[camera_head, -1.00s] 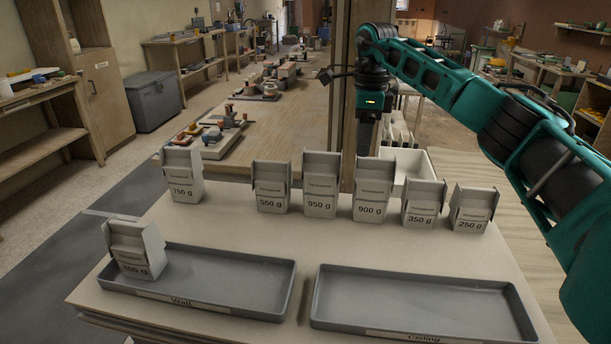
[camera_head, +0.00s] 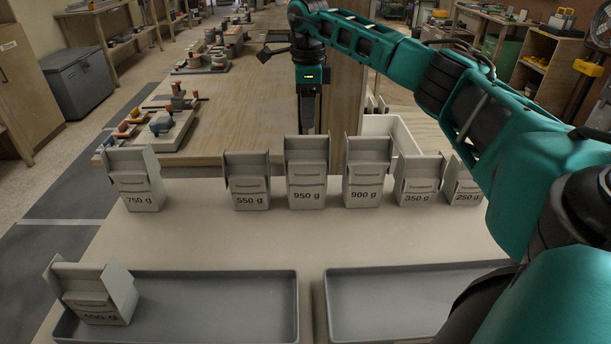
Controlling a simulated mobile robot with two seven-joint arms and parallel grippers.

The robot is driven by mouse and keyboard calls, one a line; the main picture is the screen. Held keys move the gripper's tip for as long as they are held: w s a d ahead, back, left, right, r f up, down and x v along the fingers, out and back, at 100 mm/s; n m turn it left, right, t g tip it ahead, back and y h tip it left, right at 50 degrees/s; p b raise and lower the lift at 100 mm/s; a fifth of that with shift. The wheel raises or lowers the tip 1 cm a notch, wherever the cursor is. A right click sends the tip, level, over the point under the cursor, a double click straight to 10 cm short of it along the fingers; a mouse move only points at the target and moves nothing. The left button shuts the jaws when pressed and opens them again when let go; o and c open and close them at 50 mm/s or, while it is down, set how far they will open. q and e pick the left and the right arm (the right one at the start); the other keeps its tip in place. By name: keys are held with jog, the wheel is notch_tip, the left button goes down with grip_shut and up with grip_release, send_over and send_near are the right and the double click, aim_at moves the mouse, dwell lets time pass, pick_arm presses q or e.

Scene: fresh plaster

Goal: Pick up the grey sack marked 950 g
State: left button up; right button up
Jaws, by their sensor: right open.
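The grey sack marked 950 g (camera_head: 307,180) stands upright in the row at the back of the pale table, between the 550 g sack (camera_head: 247,188) and the 900 g sack (camera_head: 367,180). My right gripper (camera_head: 308,128) points down just above and behind the 950 g sack in the picture. It is open and holds nothing. Its fingertips are partly hidden behind the sack's top, and I cannot tell whether they touch it. My left gripper is not in view.
A 750 g sack (camera_head: 137,187) stands at the left, and 350 g (camera_head: 419,185) and 250 g (camera_head: 463,188) sacks at the right. Another sack (camera_head: 98,300) stands in the left grey tray (camera_head: 200,300). The right tray (camera_head: 390,300) looks empty where visible. A white bin (camera_head: 395,130) stands behind.

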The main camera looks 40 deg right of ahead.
aim_at(306, 136)
jog(key=f, duration=0.6)
jog(key=shift+s+a+f, duration=0.2)
jog(key=shift+a+f, duration=0.15)
jog(key=shift+f, duration=0.05)
grip_shut()
dwell(0.9)
jog(key=shift+w+r, duration=0.1)
jog(key=shift+r, duration=0.05)
